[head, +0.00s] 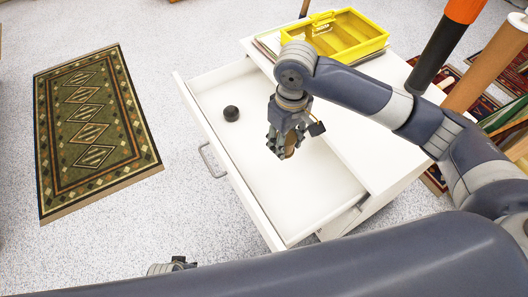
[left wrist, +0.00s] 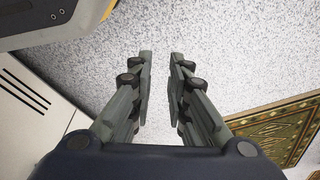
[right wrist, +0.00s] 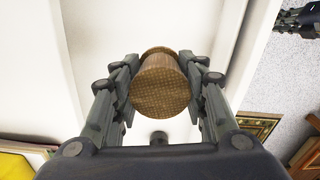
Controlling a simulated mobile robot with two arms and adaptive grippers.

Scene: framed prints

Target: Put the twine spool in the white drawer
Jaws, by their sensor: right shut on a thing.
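The twine spool (right wrist: 162,85) is a brown woven-looking cylinder, held between the fingers of my right gripper (right wrist: 165,80). In the head view the spool (head: 289,152) shows partly below the right gripper (head: 284,140), over the open white drawer (head: 310,200). The drawer is pulled out from the white cabinet. I cannot tell how high the spool is above the drawer floor. My left gripper (left wrist: 162,75) is open and empty above the speckled floor; in the head view only a small part shows at the bottom edge.
A small dark ball (head: 231,113) lies in the drawer toward its far end. A yellow crate (head: 335,36) stands on the cabinet top (head: 370,120). A green patterned rug (head: 92,130) lies on the floor at the left. Tall rolls (head: 487,62) stand at the right.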

